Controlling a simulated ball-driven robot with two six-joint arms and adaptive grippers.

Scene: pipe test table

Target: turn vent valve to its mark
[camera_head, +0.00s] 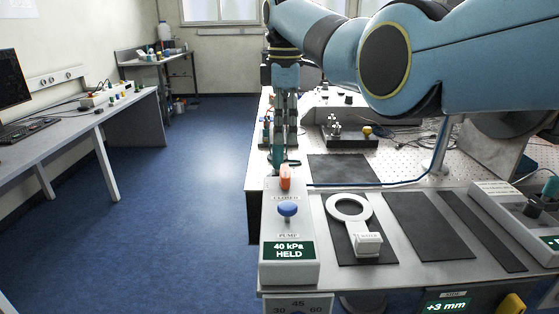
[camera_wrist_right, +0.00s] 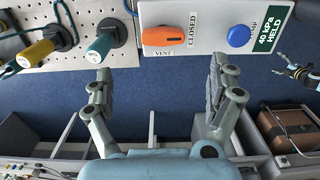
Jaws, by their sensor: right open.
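The vent valve is an orange handle (camera_head: 285,177) on a light grey box (camera_head: 303,262) at the table's left edge. It also shows in the right wrist view (camera_wrist_right: 163,37), with its long axis in line with the CLOSED label beside one end. A VENT label lies along its side. My right gripper (camera_head: 285,148) points down near the handle's far side in the head view. In the right wrist view its two fingers (camera_wrist_right: 163,82) are spread, with nothing between them, and the handle lies beyond their tips.
On the same box are a blue pump knob (camera_head: 288,209) and a display (camera_head: 289,250) reading 40 kPa HELD. Teal (camera_wrist_right: 103,45) and yellow-green (camera_wrist_right: 38,52) knobs stand beside the box. A white ring-shaped part (camera_head: 349,207) lies on a dark mat to the right.

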